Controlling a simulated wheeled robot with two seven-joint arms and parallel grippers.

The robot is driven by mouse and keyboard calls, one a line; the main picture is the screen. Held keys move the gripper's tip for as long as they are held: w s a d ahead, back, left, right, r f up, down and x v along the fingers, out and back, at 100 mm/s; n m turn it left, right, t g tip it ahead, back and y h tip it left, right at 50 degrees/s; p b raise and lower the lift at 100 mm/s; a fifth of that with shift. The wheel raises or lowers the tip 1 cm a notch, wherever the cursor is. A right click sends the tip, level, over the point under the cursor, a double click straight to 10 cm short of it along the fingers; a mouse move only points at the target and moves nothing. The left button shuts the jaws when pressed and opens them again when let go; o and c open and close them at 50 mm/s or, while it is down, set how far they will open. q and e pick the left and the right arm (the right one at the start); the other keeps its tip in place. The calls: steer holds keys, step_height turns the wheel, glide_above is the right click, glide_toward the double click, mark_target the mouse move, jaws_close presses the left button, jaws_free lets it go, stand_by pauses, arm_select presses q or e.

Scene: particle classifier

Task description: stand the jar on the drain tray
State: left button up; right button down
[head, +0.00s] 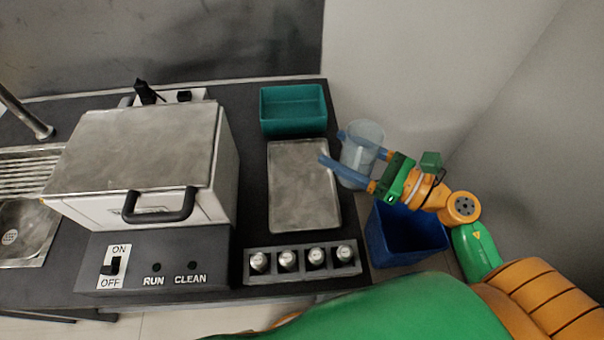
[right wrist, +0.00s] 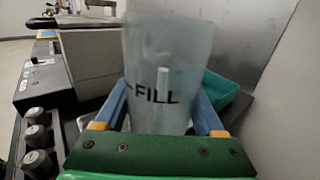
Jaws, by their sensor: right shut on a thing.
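A clear, pale jar (head: 362,150) is held between the blue fingers of my right gripper (head: 338,150). In the right wrist view the jar (right wrist: 168,65) stands nearly upright between the fingers and shows the word FILL. The gripper is shut on it. In the head view the jar is beyond the right edge of the counter, to the right of a flat grey metal tray (head: 303,190), which looks like the drain tray. The tray is bare apart from a fingertip overlapping its upper right edge in the picture. My left gripper is out of view.
A teal bin (head: 293,110) stands behind the tray. A rack (head: 302,264) with several capped vials stands in front of it. A white machine (head: 140,150) with a dark handle is at left. A blue bin (head: 405,240) stands at right, below my right arm.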

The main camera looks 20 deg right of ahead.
arm_select(q)
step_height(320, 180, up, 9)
steer(key=p, duration=0.8)
arm_select(e)
steer(key=w+a+r+m+t+h, duration=0.1)
steer(key=w+m+t+h, duration=0.1)
steer(key=w+m+h, duration=0.3)
steer(key=w+a+r+m+t+h, duration=0.1)
steer(key=w+a+t+h, duration=0.15)
steer(key=w, duration=0.45)
steer(key=shift+g+h, duration=0.35)
steer(key=f+b, duration=0.6)
steer(key=f, duration=0.1)
steer(key=f+b, duration=0.3)
steer(key=shift+w+d+f, duration=0.25)
steer(key=shift+f, duration=0.15)
steer(key=shift+r, duration=0.2)
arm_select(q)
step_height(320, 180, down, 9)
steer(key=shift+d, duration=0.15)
arm_select(e)
steer(key=shift+f, duration=0.1)
steer(key=shift+c, duration=2.1)
jaws_free()
steer(key=shift+f, duration=0.1)
steer(key=o, duration=0.4)
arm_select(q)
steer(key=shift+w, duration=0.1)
